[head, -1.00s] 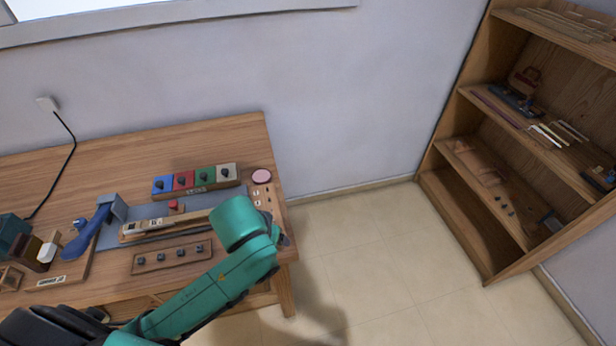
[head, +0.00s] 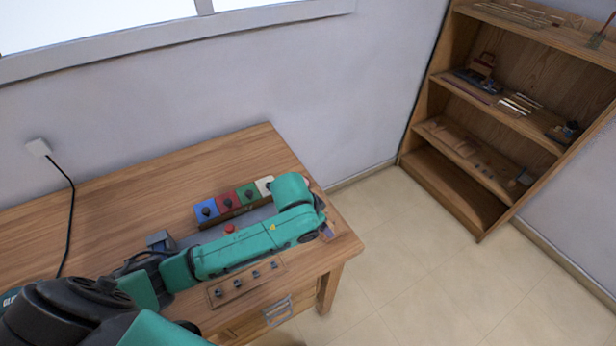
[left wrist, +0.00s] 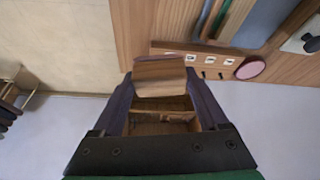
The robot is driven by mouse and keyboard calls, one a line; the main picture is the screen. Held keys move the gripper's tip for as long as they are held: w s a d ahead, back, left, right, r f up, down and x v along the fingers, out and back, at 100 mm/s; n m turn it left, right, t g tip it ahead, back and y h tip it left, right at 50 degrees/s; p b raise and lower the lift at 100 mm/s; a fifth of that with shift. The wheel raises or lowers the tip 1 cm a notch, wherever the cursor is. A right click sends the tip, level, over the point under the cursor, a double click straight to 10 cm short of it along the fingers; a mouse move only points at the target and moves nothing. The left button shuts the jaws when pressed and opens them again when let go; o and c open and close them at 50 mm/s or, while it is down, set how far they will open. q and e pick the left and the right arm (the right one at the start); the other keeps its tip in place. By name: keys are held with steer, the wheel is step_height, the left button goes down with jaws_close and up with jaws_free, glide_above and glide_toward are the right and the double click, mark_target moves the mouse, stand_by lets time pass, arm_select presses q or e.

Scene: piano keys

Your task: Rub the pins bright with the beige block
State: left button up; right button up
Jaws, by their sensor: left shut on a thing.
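My left gripper (left wrist: 160,90) is shut on a light wooden block (left wrist: 160,70), taken to be the beige block, which sits between its dark purple fingers. In the left wrist view, small dark pins (left wrist: 208,74) stand in a wooden strip with white squares, to the right of the block and apart from it. In the head view my left arm reaches across the table, and its forearm hides most of the gripper (head: 325,231) and the pins. My right gripper is not in view.
A board with blue, red, green and cream blocks (head: 228,201) stands behind my arm. A strip with several dark knobs (head: 246,282) lies in front. A pink disc (left wrist: 250,68) is near the pins. A bookshelf (head: 478,225) stands at the right, beyond clear floor.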

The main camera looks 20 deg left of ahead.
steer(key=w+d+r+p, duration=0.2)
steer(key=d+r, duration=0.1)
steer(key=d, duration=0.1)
arm_select(q)
steer(key=w+m+b, duration=0.1)
steer(key=w, duration=0.2)
steer(key=w+f+b, duration=0.1)
steer(key=w+b, duration=0.1)
steer(key=w, duration=0.1)
steer(key=w+m+b, duration=0.1)
steer(key=w+b, duration=0.1)
steer(key=w, duration=0.1)
steer(key=shift+w+a+f+m+h, duration=0.2)
steer(key=shift+a+m+h, duration=0.1)
steer(key=shift+a+h, duration=0.1)
steer(key=shift+f, duration=0.1)
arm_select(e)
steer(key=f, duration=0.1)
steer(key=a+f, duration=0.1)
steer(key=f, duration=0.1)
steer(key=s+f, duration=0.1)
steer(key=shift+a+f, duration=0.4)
arm_select(q)
steer(key=shift+r, duration=0.2)
steer(key=shift+s, duration=0.1)
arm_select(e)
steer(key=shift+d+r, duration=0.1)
